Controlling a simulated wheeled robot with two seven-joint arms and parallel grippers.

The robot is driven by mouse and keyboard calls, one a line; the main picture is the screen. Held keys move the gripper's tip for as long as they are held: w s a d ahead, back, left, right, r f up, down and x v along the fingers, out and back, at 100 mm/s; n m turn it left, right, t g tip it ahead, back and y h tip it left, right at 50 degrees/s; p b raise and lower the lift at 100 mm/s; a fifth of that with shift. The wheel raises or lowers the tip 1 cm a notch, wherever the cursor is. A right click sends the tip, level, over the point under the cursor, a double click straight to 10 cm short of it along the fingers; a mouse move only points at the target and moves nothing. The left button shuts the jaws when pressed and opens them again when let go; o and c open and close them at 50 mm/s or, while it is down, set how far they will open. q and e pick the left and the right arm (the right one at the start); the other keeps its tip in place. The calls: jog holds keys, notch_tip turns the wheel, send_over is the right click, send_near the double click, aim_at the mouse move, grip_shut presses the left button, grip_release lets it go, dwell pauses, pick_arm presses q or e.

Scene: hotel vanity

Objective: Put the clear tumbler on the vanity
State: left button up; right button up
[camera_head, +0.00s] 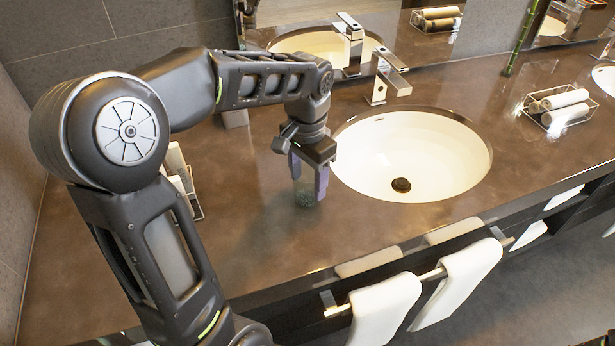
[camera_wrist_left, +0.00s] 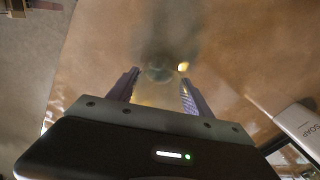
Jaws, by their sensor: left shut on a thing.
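My left gripper (camera_head: 309,178) is shut on the clear tumbler (camera_head: 305,196), just left of the sink. The tumbler is see-through and faint, and its upper part is hidden between the fingers. It looks upright, with its base at or very near the brown vanity top (camera_head: 250,215); I cannot tell whether it touches. In the left wrist view the tumbler (camera_wrist_left: 158,75) shows as a blurred, glassy round shape between the two purplish fingers (camera_wrist_left: 158,90). My right gripper is not in view.
A white oval sink (camera_head: 440,165) with a chrome faucet (camera_head: 387,75) is right of the gripper. White towels (camera_head: 385,310) hang at the front edge. The counter in front is clear.

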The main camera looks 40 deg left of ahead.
pick_arm(q)
jog(key=shift+f, duration=0.2)
jog(key=o, duration=1.5)
jog(key=shift+r, duration=0.15)
jog(key=shift+r, duration=0.2)
notch_tip(320, 180, up, 12)
jog(key=p, duration=0.2)
jog(key=shift+f+p, duration=0.1)
jog(key=shift+p, duration=0.2)
